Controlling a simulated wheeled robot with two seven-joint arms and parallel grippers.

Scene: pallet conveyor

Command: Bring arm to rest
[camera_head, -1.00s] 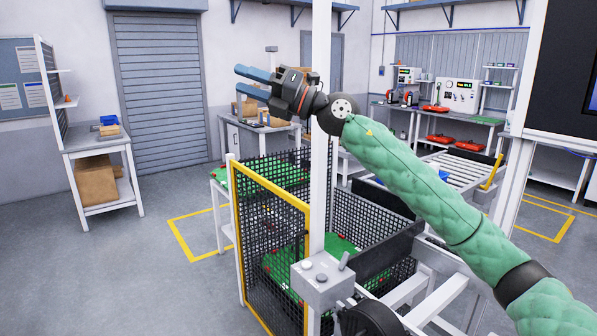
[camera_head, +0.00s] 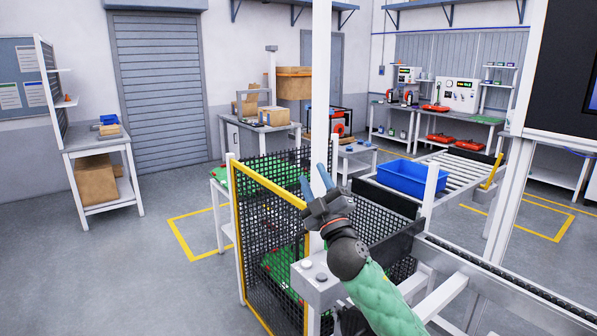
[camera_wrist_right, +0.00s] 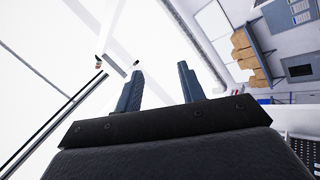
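My right gripper (camera_head: 316,182) is in the lower middle of the head view, on my green-sleeved arm that comes in from the bottom right. Its two blue fingers point up and stand apart, with nothing between them. In the right wrist view the gripper (camera_wrist_right: 160,90) also shows its fingers spread and empty. It appears in front of the white post and near the control box; whether it touches them I cannot tell. My left gripper is in neither view.
A white post (camera_head: 320,75) and a control box (camera_head: 318,282) stand close to the arm. A yellow-edged mesh fence (camera_head: 270,240) is left of it. A blue bin (camera_head: 411,178) sits on the roller conveyor (camera_head: 462,170). The floor at left (camera_head: 120,270) is clear.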

